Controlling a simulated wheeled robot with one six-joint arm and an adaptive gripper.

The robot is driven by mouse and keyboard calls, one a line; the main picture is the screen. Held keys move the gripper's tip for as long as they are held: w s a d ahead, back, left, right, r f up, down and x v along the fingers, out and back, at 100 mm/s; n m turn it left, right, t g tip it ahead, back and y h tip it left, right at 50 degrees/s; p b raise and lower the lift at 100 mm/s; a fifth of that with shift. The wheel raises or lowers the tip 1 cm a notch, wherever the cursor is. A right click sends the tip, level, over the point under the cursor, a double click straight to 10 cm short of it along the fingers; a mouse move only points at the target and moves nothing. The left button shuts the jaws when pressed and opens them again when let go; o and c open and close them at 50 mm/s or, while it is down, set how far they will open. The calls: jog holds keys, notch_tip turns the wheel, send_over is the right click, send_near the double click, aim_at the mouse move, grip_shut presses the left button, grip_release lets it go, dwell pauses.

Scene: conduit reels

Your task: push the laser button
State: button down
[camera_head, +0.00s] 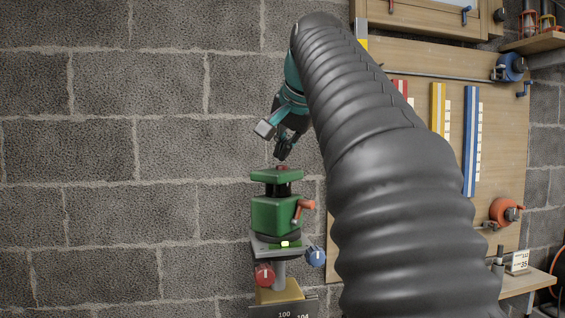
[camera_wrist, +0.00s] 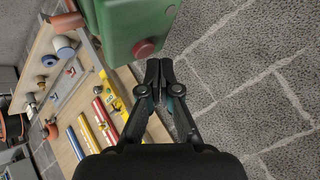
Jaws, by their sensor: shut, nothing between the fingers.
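The laser device is a green box unit (camera_head: 276,213) on a stand in front of the block wall. Its red button (camera_head: 283,167) sits on the top green plate. In the wrist view the green housing (camera_wrist: 128,22) fills the upper middle and the round red button (camera_wrist: 144,48) faces the gripper. My gripper (camera_head: 283,153) points down just above the button, fingers shut and empty. In the wrist view the fingertips (camera_wrist: 159,66) are beside the button, very close. I cannot tell whether they touch it.
A red knob (camera_head: 264,275) and a blue knob (camera_head: 316,255) are low on the stand, and a red lever (camera_head: 303,209) is on the right side. A wooden tool board (camera_head: 420,60) with coloured strips stands behind my arm. The left side is clear wall.

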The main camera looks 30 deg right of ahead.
aim_at(283, 166)
jog(key=shift+r, duration=0.1)
notch_tip(283, 166, up, 3)
jog(key=p, duration=0.2)
jog(key=shift+p, duration=0.35)
jog(key=shift+w+r, duration=0.1)
jog(key=shift+r, duration=1.25)
dwell(0.9)
